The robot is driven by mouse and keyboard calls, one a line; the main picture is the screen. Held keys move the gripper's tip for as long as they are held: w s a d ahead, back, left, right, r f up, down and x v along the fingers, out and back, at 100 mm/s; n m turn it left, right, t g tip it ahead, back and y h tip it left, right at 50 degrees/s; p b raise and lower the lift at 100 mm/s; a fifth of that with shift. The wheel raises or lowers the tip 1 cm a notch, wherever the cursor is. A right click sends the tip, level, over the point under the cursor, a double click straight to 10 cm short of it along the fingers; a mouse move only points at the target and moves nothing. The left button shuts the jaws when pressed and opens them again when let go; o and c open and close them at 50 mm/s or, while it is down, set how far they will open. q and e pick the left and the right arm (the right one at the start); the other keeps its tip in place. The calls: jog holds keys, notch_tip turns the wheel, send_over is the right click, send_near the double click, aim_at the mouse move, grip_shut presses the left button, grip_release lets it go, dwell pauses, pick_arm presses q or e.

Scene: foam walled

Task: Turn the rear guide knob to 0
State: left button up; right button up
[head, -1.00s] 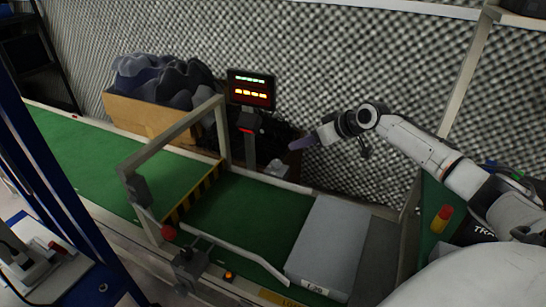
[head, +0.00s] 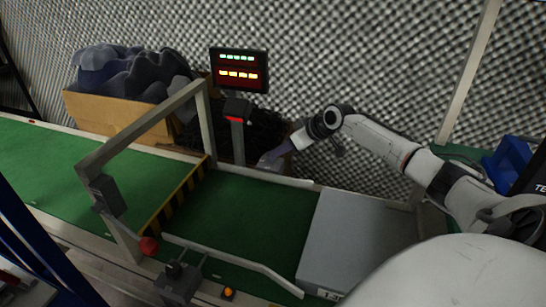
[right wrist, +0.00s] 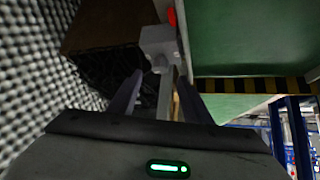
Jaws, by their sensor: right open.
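My right gripper (head: 278,153) reaches over the far rail of the conveyor from the right. In the right wrist view its two fingers (right wrist: 160,78) are spread apart with nothing held between them. A light grey housing (head: 268,162) at the far rail, apparently the rear guide knob's, is partly covered by the gripper in the head view. In the right wrist view the grey housing (right wrist: 158,40) has a small rounded knob (right wrist: 160,63) just beyond and between the fingertips. Contact and the knob's setting cannot be made out. My left gripper is not in view.
A display (head: 239,70) with green and red-orange digits stands on a post left of the gripper. A frame (head: 140,128) arches over the green belt (head: 235,215). A grey box (head: 355,240) sits on the belt.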

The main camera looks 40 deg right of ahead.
jog(key=b+x, duration=0.1)
jog(key=x, duration=0.3)
jog(key=shift+w+a+f+b, duration=0.1)
jog(key=shift+w+f+b, duration=0.15)
jog(key=shift+f+b, duration=0.1)
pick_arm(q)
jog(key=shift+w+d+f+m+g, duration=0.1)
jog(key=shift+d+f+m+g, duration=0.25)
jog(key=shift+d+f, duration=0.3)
pick_arm(e)
jog(key=shift+w+f, duration=0.35)
jog(key=shift+w, duration=0.15)
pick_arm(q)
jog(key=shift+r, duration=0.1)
pick_arm(e)
jog(key=shift+c, duration=0.3)
